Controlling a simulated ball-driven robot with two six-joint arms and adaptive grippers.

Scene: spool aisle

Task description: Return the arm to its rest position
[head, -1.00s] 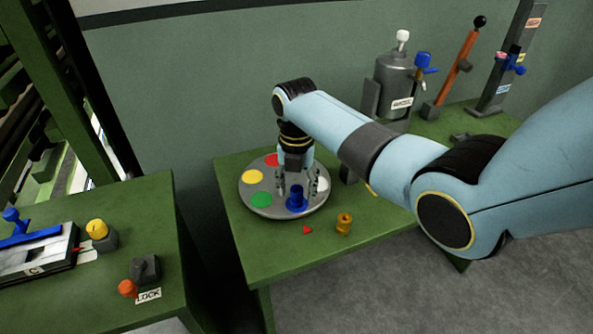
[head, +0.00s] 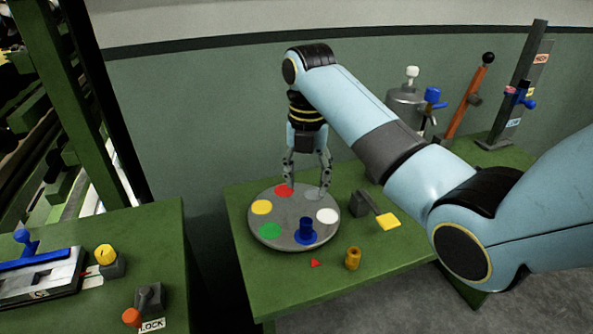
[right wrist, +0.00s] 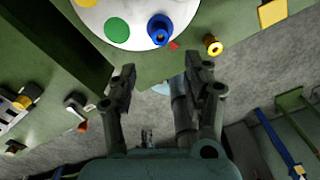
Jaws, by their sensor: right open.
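My right gripper (head: 307,186) hangs pointing down above the far part of the grey round disc (head: 281,240). Its two fingers are apart with nothing between them. In the right wrist view the open fingers (right wrist: 163,80) also show empty. The disc bears red, yellow, green and white spots, and a blue spool-shaped piece (head: 306,232) stands upright at its near side. That blue piece also shows in the right wrist view (right wrist: 160,29), apart from the fingers. My left gripper is in neither view.
A brass piece (head: 353,258) and a small red triangle (head: 315,263) are near the disc. A yellow-ended lever (head: 388,221) is right of it. A grey canister (head: 402,106) and an orange lever (head: 470,98) stand behind my arm. A second green bench (head: 150,235) with controls is at left.

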